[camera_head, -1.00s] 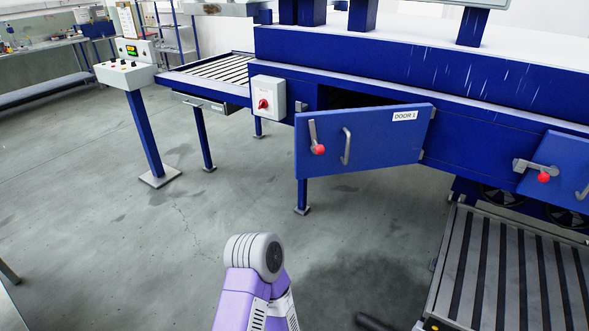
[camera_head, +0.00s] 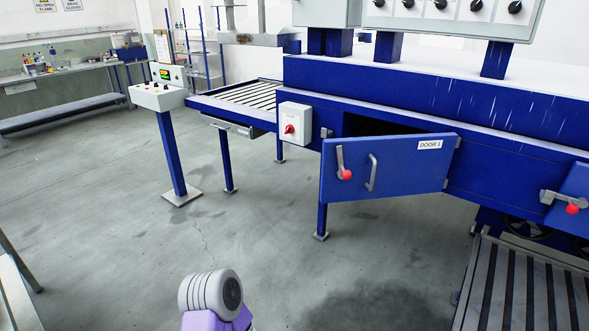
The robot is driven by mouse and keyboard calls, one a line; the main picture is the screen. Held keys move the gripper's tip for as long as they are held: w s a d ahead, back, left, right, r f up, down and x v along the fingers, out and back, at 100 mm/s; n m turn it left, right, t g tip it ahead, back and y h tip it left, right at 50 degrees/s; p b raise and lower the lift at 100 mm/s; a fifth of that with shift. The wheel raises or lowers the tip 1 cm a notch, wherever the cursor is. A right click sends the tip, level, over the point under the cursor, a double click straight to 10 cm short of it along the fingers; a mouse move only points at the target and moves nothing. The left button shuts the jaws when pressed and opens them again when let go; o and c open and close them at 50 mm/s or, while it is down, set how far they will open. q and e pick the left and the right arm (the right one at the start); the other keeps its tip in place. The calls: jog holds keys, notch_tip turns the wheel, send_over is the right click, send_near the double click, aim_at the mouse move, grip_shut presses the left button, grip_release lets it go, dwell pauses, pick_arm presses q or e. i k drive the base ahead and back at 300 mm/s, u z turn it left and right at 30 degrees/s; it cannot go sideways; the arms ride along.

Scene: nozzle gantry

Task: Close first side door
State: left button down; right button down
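The first side door is a blue panel labelled DOOR 1 (camera_head: 408,178) on the side of the blue machine (camera_head: 400,86). It stands open, swung outward from its hinge at the right, with a dark opening behind it. A latch lever with a red knob (camera_head: 345,172) and a grey bar handle (camera_head: 371,173) are on its left part. A purple and grey link of my own arm shows at the bottom, well short of the door. Neither of my grippers is in view.
A white box with a red switch (camera_head: 294,124) sits left of the door opening. A control pedestal (camera_head: 170,140) and a roller conveyor (camera_head: 250,95) stand at the left. A second latch with a red knob (camera_head: 572,209) and a slatted platform (camera_head: 520,290) are at the right. The floor before the door is clear.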

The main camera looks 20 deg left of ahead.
aim_at(385, 167)
jog(key=z, duration=0.05)
jog(key=i, duration=0.85)
jog(key=z, duration=0.4)
